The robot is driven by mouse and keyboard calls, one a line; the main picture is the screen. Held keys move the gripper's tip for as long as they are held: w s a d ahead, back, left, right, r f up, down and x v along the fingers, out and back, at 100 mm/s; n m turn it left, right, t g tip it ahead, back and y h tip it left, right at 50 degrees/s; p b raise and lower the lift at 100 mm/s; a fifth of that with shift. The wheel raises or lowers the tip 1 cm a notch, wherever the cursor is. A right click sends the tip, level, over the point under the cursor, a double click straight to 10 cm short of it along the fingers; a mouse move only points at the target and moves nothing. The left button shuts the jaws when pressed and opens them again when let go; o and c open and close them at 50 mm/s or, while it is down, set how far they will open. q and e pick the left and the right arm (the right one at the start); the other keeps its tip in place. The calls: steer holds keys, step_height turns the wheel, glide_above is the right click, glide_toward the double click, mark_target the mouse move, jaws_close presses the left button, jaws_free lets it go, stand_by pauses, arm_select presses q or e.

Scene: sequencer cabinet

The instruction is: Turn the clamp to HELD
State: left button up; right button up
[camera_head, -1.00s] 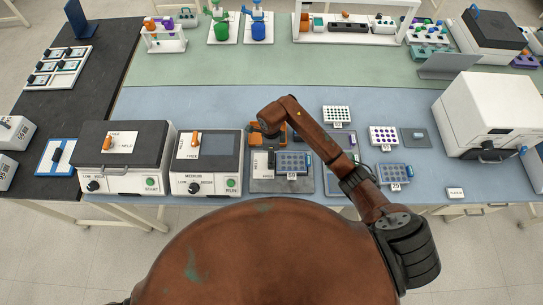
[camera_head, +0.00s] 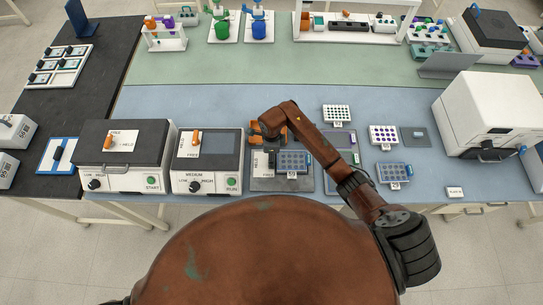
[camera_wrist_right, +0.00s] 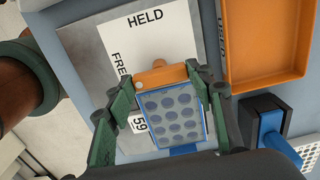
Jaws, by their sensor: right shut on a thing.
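The orange clamp (camera_wrist_right: 158,77) is a short bar across the near-label edge of a blue-rimmed rack with dark wells (camera_wrist_right: 172,112), tagged 59. A white label (camera_wrist_right: 122,40) beside it reads HELD at the top and FREE down its left side. My right gripper (camera_wrist_right: 160,84), with green fingers, is shut on the clamp, one finger on each side. A small tan stub points from the clamp toward the HELD side. In the head view my right gripper (camera_head: 269,137) comes down over the label's station and largely hides the clamp; the rack (camera_head: 293,161) sits beside it. My left gripper is not in view.
An orange tray (camera_wrist_right: 262,40) lies close beside the clamp station. Two boxes with their own orange levers, one dark-lidded (camera_head: 122,142) and one white-fronted (camera_head: 206,150), stand to the left. Several small racks and a white machine (camera_head: 490,112) stand to the right.

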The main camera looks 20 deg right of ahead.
steer(key=shift+c, duration=1.4)
